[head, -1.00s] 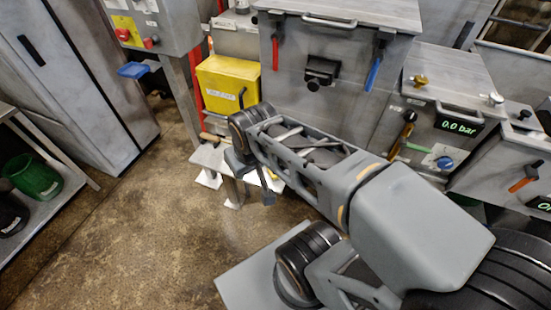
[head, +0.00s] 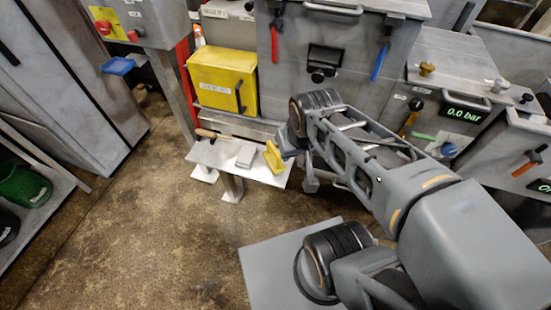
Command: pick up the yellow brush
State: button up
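The yellow brush (head: 273,157) lies near the right end of a small, low metal bench (head: 222,157) in the head view. My gripper (head: 295,165) is close beside it on the right, at the bench's right end. The arm's wrist hides most of the gripper and its fingers are small, so I cannot tell whether they are open or touch the brush.
A grey block (head: 246,155) lies left of the brush. A tool with a wooden handle (head: 205,134) lies at the bench's back left. A yellow box (head: 222,80) and the compactor's grey front (head: 340,95) stand behind. Floor at front left is clear.

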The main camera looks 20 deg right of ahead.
aim_at(272, 156)
jog(key=z, duration=1.5)
jog(key=k, duration=0.85)
jog(key=u, duration=1.3)
jog(key=i, duration=0.5)
